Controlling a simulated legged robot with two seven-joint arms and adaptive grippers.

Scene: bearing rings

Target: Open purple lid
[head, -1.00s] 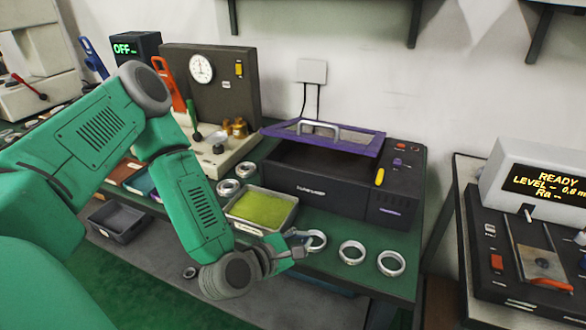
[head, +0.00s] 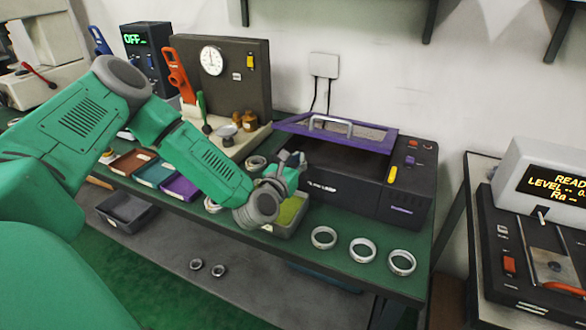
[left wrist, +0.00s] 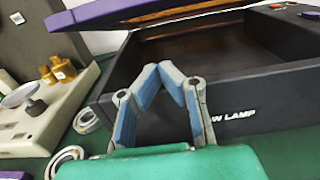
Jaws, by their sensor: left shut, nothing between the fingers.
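The purple lid (head: 389,144) with its pale bar handle (head: 331,122) sits raised and tilted above the black lamp box (head: 345,192). A dark gap shows between lid and box. In the left wrist view the lid (left wrist: 105,12) crosses the top, with the dark inside of the box (left wrist: 215,45) open below it. My left gripper (head: 291,158) is at the box's front left corner, below the lid and apart from it. In the left wrist view its fingertips (left wrist: 175,68) are together and empty, in front of the box. My right gripper is not in view.
A tray with a green pad (head: 290,212) lies under my left gripper, partly hidden. Several metal rings (head: 362,249) lie along the bench's front right. A gauge stand (head: 222,75) stands at the left. A ready-display machine (head: 545,185) stands at the right.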

